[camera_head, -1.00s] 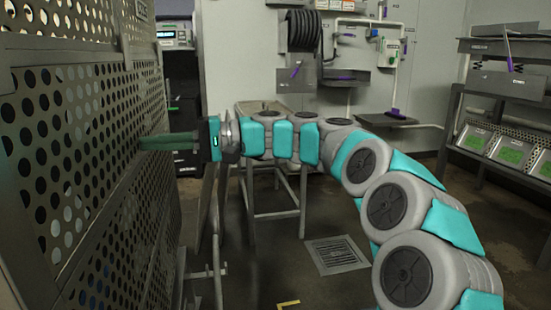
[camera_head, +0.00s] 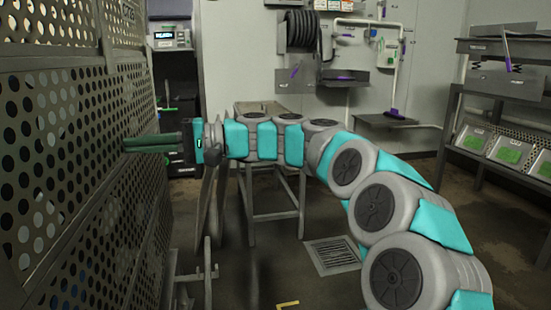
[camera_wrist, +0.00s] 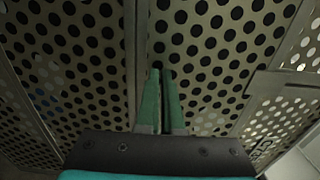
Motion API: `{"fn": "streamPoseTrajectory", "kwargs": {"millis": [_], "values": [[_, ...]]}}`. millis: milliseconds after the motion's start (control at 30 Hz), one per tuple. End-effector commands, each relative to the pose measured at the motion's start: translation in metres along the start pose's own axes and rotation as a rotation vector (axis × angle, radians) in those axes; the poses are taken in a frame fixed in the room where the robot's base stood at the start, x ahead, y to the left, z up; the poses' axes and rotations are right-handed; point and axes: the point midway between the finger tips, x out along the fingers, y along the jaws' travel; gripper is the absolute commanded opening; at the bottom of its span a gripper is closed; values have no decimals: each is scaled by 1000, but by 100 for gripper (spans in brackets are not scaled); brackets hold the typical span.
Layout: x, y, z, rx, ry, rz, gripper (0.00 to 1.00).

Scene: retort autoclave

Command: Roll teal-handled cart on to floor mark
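A large perforated metal cage (camera_head: 70,160) fills the left of the head view; it looks like the cart, but no teal handle shows on it. My gripper (camera_head: 128,145) reaches left toward its side panel. In the wrist view, its two green fingers (camera_wrist: 162,72) lie close together with only a thin gap and nothing visible between them. Their tips are at or close in front of the panel, beside an upright metal post (camera_wrist: 142,50); I cannot tell whether they touch. A yellow corner mark (camera_head: 288,304) shows on the floor at the bottom edge of the head view.
A metal table (camera_head: 250,188) stands beyond my arm. A floor drain (camera_head: 332,255) lies right of it. A rack with green-marked trays (camera_head: 510,150) stands at the right. A hose reel (camera_head: 300,30) hangs on the back wall. Open floor lies between table and rack.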

Motion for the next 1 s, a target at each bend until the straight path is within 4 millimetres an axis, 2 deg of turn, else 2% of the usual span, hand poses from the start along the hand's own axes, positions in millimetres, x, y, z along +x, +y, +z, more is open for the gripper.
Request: {"fn": "streamPoseTrajectory", "kwargs": {"millis": [100,1000], "values": [[8,3,1,3,-6,6,0],[32,2,0,2,-1,3,0]]}}
